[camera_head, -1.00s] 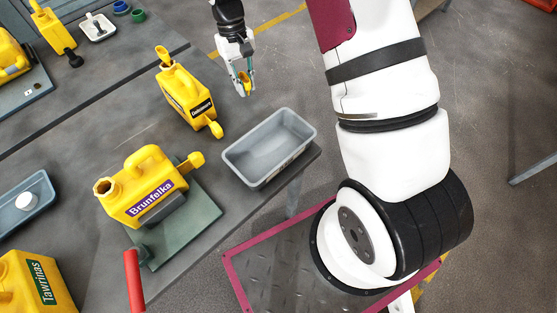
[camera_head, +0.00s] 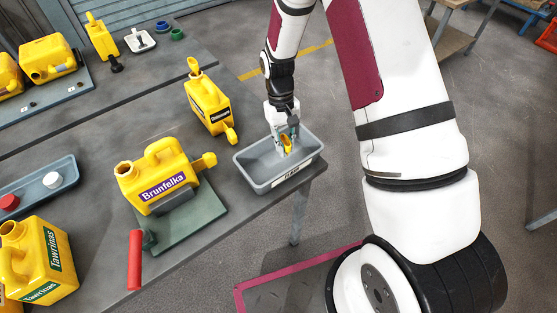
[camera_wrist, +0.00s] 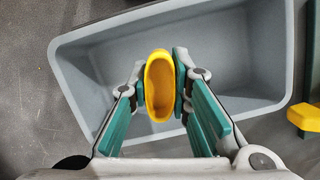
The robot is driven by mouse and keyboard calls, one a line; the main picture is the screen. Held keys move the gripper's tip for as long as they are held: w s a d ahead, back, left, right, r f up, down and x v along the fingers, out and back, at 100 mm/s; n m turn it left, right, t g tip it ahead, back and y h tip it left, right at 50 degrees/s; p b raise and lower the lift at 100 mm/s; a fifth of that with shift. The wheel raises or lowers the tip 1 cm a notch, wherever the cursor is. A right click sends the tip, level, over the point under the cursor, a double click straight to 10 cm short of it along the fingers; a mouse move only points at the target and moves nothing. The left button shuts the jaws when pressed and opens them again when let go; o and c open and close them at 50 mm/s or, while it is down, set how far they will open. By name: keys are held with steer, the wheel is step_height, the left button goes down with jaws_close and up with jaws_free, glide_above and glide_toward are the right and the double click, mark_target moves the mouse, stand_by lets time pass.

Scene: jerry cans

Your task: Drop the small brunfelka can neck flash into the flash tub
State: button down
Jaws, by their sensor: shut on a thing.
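My gripper (camera_head: 286,143) is shut on a small yellow neck flash (camera_head: 287,144), seen in the wrist view as a yellow oval piece (camera_wrist: 159,86) between the two green-padded fingers. The grey flash tub (camera_head: 259,183), labelled FLASH on its front, stands at the table's right end. My gripper and the flash are over the tub's opening, and the wrist view shows the tub (camera_wrist: 75,42) below them. The gap between flash and tub floor is hard to judge.
A yellow Brunfelka can (camera_head: 163,176) sits on a green fixture (camera_head: 195,218) with a red handle (camera_head: 135,260), left of the tub. Another yellow can (camera_head: 208,103) stands behind it. A Tawrinas can (camera_head: 40,255) is at the lower left. A blue tray (camera_head: 35,188) holds caps.

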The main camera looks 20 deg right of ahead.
steer(key=shift+w+x, duration=0.2)
steer(key=shift+x, duration=0.65)
steer(key=shift+f, duration=0.1)
steer(key=c, duration=1.4)
jaws_free()
steer(key=v, duration=1.2)
